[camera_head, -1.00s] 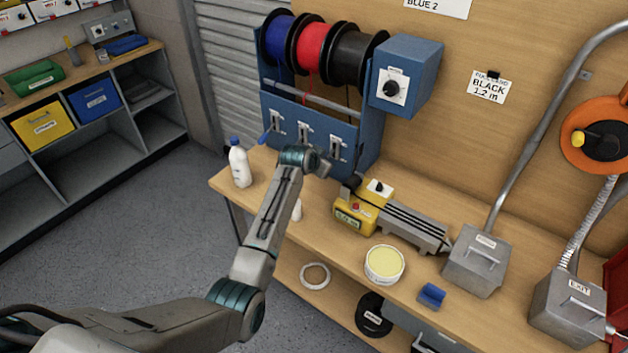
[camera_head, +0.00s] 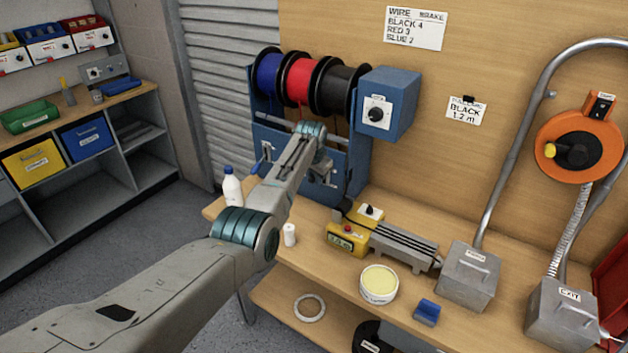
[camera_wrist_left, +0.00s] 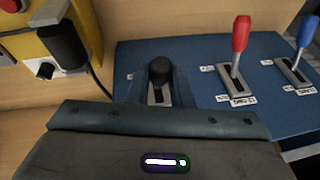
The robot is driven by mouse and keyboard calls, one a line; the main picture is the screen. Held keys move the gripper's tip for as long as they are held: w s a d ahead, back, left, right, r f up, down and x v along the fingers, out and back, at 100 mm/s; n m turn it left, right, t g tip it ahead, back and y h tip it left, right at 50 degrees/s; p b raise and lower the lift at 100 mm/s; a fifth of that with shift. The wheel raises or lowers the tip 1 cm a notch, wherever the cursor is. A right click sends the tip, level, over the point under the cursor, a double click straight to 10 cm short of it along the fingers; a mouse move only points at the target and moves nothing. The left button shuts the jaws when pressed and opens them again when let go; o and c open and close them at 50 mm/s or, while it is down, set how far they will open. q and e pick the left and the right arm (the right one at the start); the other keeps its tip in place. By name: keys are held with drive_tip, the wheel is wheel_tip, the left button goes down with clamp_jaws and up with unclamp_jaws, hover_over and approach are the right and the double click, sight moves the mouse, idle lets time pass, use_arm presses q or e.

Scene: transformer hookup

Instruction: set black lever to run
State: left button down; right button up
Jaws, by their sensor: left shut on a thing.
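The black lever (camera_wrist_left: 160,70) stands in a slot on the blue panel (camera_wrist_left: 205,58) in the left wrist view. My left gripper (camera_wrist_left: 157,88) is at this lever, its fingers on either side below the black knob, shut on it. The lever's slot is partly covered, so its exact setting is hard to read. In the head view my left gripper (camera_head: 322,168) reaches down at the right part of the blue spool rack (camera_head: 355,165) and hides the black lever. My right gripper is not in view.
A red lever (camera_wrist_left: 238,45) and a blue lever (camera_wrist_left: 303,35) stand right of the black one in the wrist view. A yellow device (camera_head: 345,241) sits right of my arm, with a white bottle (camera_head: 232,187) to the left. A blue box with a dial (camera_head: 388,102) is beside the spools.

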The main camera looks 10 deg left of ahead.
use_arm(q)
drive_tip(key=shift+w+r, duration=0.1)
drive_tip(key=shift+r, duration=0.05)
idle(0.4)
drive_tip(key=c, duration=1.3)
unclamp_jaws()
drive_tip(key=b+v, duration=0.2)
drive_tip(key=v, duration=0.8)
drive_tip(key=shift+r, duration=0.4)
drive_tip(key=shift+d, duration=0.1)
